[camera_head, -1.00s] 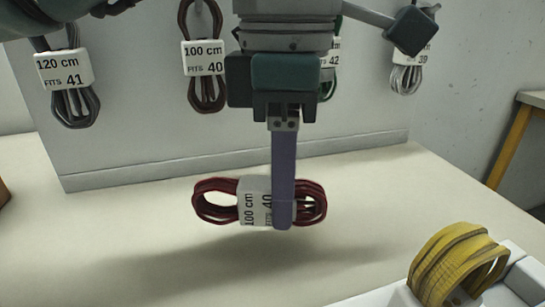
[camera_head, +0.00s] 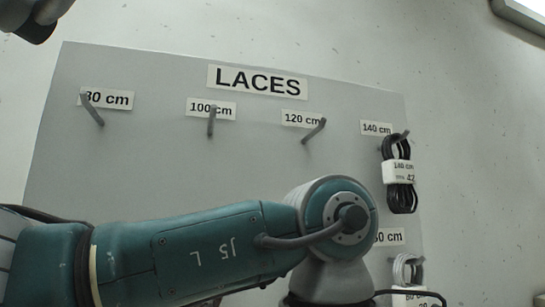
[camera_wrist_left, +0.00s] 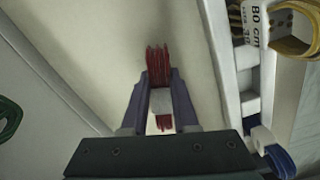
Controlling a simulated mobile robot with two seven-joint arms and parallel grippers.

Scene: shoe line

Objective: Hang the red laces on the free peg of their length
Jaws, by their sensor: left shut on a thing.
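The red laces (camera_wrist_left: 158,66) are in my left gripper (camera_wrist_left: 160,80) in the wrist view, with both fingers shut on their white band. The band's print cannot be read now, but it read 100 cm a second ago. In the head view the grey LACES board (camera_head: 150,165) has an empty upper peg under the 100 cm label (camera_head: 211,121). The 80 cm peg (camera_head: 93,109) and 120 cm peg (camera_head: 314,131) in that row are also empty. My left arm hides much of the lower row, and my left gripper is outside the head view.
Black laces (camera_head: 401,190) hang on the upper 140 cm peg. Pale grey laces (camera_head: 405,268) hang below them. The wrist view shows a white tray (camera_wrist_left: 246,75) with yellow laces (camera_wrist_left: 292,45) and blue laces (camera_wrist_left: 280,160) to the right, and green laces (camera_wrist_left: 9,118) at left.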

